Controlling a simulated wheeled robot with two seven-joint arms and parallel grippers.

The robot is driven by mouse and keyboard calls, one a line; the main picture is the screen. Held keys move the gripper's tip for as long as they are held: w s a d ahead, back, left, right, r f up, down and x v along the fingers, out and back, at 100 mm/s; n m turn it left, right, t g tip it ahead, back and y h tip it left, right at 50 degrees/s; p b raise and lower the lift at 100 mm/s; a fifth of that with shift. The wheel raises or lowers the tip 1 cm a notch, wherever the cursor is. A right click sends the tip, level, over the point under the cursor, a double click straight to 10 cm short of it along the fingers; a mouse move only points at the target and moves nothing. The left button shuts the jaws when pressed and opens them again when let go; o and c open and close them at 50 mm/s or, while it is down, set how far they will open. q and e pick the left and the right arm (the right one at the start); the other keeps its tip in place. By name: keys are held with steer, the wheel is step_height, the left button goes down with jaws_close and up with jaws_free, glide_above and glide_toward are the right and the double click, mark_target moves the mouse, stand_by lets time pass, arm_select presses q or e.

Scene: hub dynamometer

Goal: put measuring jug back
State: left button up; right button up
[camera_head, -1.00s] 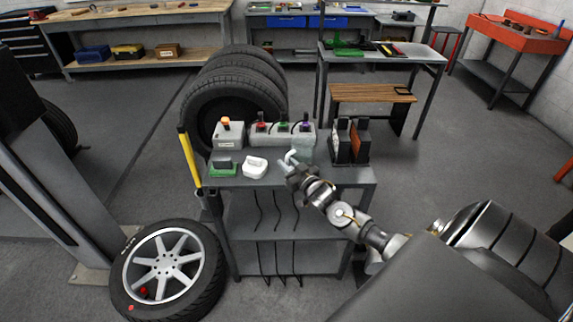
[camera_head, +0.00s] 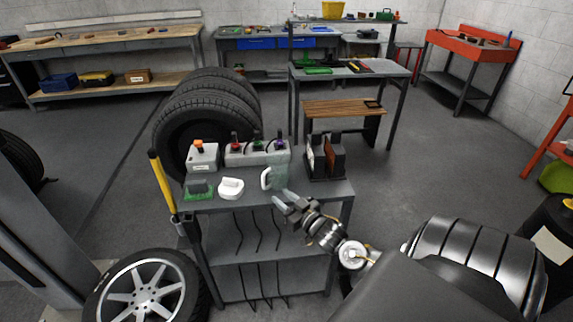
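The measuring jug (camera_head: 279,168) is translucent grey-green with a white handle (camera_head: 265,178) on its left side. It stands upright on the grey top of the cart (camera_head: 318,200), in front of the right end of the control box. My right gripper (camera_head: 283,200) is just in front of the jug, near the cart's front edge. Its two fingers look spread, with nothing between them, and it appears apart from the jug. My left gripper is not in view.
Also on the cart are a button box (camera_head: 203,158), a control box (camera_head: 245,154), a green-based block (camera_head: 198,190), a white object (camera_head: 231,188) and upright binders (camera_head: 332,158). A yellow-handled tool (camera_head: 161,180) stands at the left edge. Stacked tyres (camera_head: 205,112) are behind.

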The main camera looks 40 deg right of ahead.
steer(key=shift+s, duration=0.8)
steer(key=shift+f, duration=0.1)
steer(key=s+a+f+g, duration=0.1)
steer(key=s+f+g, duration=0.3)
steer(key=f, duration=0.8)
steer(key=s+a+f+g, duration=0.15)
steer(key=s+f, duration=0.45)
steer(key=f, duration=0.6)
steer(key=s+f+g, duration=0.4)
steer(key=s+f, duration=0.1)
steer(key=f, duration=0.7)
steer(key=s+a+f+n+g, duration=0.1)
steer(key=s+a+f, duration=0.3)
steer(key=s, duration=0.5)
steer(key=s+a+f+n+g, duration=0.1)
steer(key=s+a+f+g, duration=0.3)
steer(key=s, duration=0.5)
steer(key=s+a+f+n+g+y, duration=0.1)
steer(key=s+a+f+g, duration=0.1)
steer(key=s+a+f, duration=0.4)
steer(key=s+f, duration=0.1)
steer(key=s, duration=0.2)
steer(key=shift+s+a+f, duration=0.2)
steer(key=shift+a+f, duration=0.05)
steer(key=shift+f, duration=0.05)
steer(key=shift+g, duration=0.25)
